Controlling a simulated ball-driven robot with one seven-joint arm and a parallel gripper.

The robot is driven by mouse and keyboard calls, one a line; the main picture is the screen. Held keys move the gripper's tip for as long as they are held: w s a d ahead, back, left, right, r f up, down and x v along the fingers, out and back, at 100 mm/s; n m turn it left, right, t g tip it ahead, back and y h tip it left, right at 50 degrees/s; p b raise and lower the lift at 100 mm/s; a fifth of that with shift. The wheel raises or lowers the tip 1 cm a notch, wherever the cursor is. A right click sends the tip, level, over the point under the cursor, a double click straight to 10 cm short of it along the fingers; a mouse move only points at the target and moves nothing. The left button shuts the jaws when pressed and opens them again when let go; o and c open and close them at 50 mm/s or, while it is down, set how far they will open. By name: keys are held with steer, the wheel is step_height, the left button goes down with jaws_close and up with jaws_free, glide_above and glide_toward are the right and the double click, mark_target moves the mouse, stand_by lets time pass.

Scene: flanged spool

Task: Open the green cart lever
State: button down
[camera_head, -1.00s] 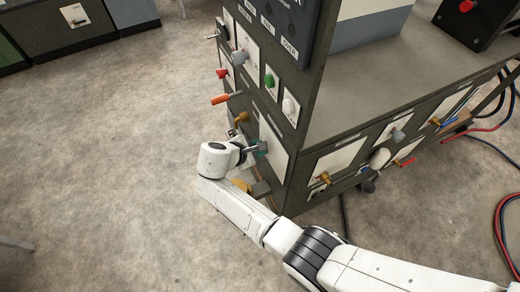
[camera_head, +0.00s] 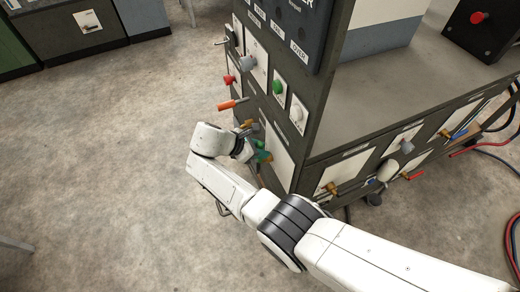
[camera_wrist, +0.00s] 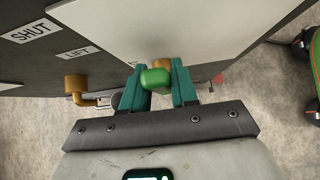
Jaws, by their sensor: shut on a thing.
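The green lever (camera_wrist: 155,78) shows its rounded green end in the wrist view, between the two teal fingers of my gripper (camera_wrist: 160,86). My gripper is shut on it, with a finger on each side. A brass-coloured part (camera_wrist: 178,64) shows just behind the green end. In the head view my gripper (camera_head: 259,153) is low on the left face of the dark cart (camera_head: 310,145), near its front corner. The fingers and my wrist hide much of the lever there.
A brass lever (camera_wrist: 76,88) sits left of my gripper in the wrist view, near the "LIFT" label (camera_wrist: 82,52). An orange handle (camera_head: 232,104) and a green knob (camera_head: 278,87) are higher on the cart face. Open floor (camera_head: 100,170) lies left.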

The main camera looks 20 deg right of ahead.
steer(key=shift+f, duration=0.1)
steer(key=c, duration=1)
jaws_free()
steer(key=shift+o, duration=0.2)
steer(key=p+v, duration=0.1)
steer(key=v, duration=0.9)
steer(key=shift+a+r, duration=0.25)
steer(key=shift+r, duration=0.05)
